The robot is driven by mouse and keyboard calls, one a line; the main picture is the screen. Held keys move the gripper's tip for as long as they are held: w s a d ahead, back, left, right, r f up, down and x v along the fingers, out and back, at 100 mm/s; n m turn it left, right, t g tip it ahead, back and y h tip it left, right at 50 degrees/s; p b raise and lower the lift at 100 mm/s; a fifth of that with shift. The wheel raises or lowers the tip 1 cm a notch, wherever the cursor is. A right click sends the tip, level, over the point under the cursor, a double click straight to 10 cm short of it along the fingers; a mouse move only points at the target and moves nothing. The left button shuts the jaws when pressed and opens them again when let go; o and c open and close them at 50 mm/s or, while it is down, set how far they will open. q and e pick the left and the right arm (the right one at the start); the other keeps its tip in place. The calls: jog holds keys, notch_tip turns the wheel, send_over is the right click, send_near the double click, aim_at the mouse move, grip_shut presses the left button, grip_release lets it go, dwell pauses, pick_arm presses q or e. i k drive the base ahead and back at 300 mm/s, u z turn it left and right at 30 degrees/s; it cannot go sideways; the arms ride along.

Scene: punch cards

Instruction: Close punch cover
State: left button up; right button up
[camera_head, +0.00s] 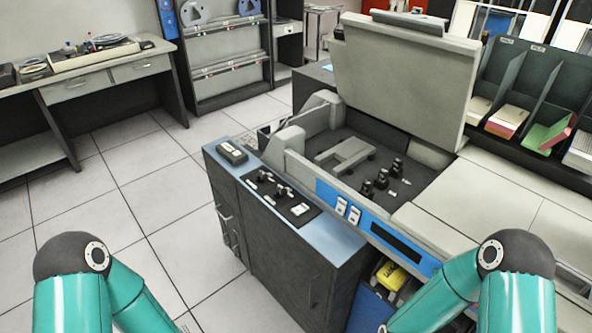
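The punch cover (401,82) is a large beige panel. It stands raised and tilted back above the punch machine, with a dark strip (408,22) on its top edge. The open bay below it (375,165) is dark and holds a grey bracket (345,155) and several small black knobs (381,178). The machine's front has a blue panel with two white switches (348,210). My two teal arms come in at the lower left and lower right. Neither gripper shows in the view, and neither arm touches the cover.
A dark cabinet (290,262) with a blue top and small controls stands left of the punch. Card bins (520,100) with coloured cards are at the right. A yellow object (390,276) sits under the machine's front. The tiled floor (150,190) at left is clear.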

aim_at(405, 72)
jog(key=u, duration=0.65)
jog(key=i, duration=0.2)
jog(key=z, duration=3.05)
jog(key=k, duration=1.2)
jog(key=u, duration=0.2)
jog(key=i, duration=0.8)
jog(key=u, duration=0.4)
